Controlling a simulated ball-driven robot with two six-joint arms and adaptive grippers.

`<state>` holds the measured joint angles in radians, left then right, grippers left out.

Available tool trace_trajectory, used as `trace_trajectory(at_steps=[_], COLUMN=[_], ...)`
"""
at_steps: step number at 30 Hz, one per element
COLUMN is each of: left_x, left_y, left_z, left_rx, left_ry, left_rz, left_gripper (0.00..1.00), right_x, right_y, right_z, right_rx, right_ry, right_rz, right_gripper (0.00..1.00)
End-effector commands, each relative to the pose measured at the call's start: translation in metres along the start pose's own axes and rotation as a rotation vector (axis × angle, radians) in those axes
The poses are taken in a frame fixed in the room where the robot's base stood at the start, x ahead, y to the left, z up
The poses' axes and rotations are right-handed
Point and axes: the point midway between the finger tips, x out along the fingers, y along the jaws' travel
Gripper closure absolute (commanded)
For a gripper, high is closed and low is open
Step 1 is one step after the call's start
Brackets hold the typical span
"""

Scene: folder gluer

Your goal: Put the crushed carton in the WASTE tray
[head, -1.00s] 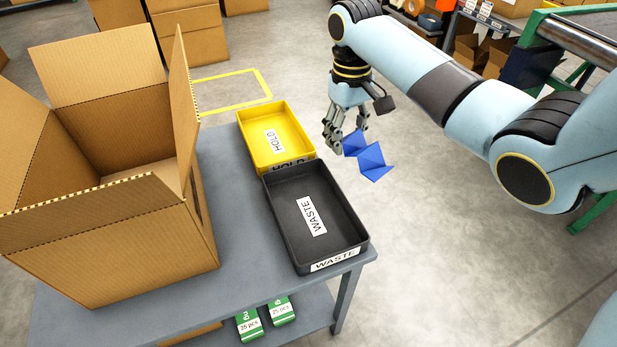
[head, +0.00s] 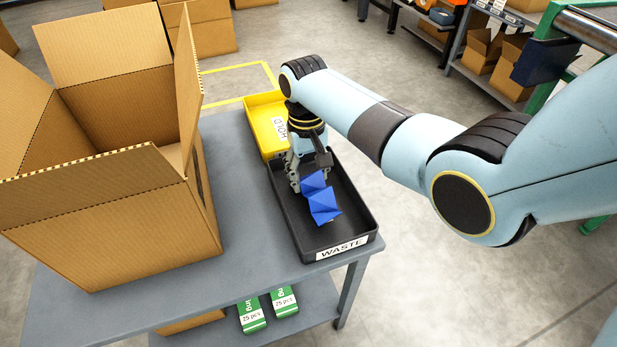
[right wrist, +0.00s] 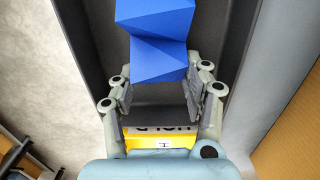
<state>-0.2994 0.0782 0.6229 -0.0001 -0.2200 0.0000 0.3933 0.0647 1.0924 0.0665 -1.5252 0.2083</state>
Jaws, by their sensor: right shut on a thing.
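The crushed carton (head: 322,204) is a bent, creased blue piece. My right gripper (head: 308,183) points down over the black WASTE tray (head: 352,250) and is shut on one end of the carton. In the right wrist view the carton (right wrist: 155,42) sticks out beyond the fingers (right wrist: 160,92), with the dark tray behind it. The carton is over the inside of the tray; whether it touches the floor cannot be told. My left gripper is not in view.
The yellow HOLD tray (head: 254,118) stands just behind the WASTE tray, partly hidden by my arm. A large open cardboard box (head: 110,225) stands left on the grey table (head: 245,240). Green packs (head: 252,316) lie on the lower shelf. Open floor is to the right.

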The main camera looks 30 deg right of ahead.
Motion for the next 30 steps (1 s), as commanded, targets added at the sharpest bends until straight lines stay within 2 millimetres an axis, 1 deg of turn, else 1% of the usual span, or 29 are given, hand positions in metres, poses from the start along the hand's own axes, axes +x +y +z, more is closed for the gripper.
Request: trace_trajectory(at_steps=[1,2,9,13,14,18,26,29,30], left_x=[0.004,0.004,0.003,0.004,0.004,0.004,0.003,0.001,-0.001], left_y=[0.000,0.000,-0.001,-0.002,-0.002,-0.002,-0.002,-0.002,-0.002], left_z=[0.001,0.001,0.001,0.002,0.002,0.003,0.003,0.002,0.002], left_rx=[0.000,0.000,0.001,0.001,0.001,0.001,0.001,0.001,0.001], left_ry=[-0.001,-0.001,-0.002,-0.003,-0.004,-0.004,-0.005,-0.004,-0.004], left_rz=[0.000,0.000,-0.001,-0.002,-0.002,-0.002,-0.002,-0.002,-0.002], left_gripper=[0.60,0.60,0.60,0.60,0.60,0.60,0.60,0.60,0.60], right_x=[0.007,0.008,0.008,0.011,0.010,0.010,0.010,0.004,-0.002], right_y=[0.000,0.000,0.000,0.000,0.000,0.000,0.000,0.000,0.000], right_z=[-0.001,-0.001,-0.001,-0.001,-0.001,-0.001,-0.001,-0.001,-0.001], right_rx=[0.000,0.000,0.000,0.000,-0.001,-0.001,0.000,0.000,0.000], right_ry=[-0.001,-0.001,0.001,0.001,0.002,0.002,0.001,0.002,0.003], right_rz=[0.000,0.000,-0.001,-0.001,-0.001,-0.001,-0.001,-0.001,-0.001], right_gripper=[0.74,0.74,0.74,0.74,0.48,0.30,0.28,0.28,0.28])
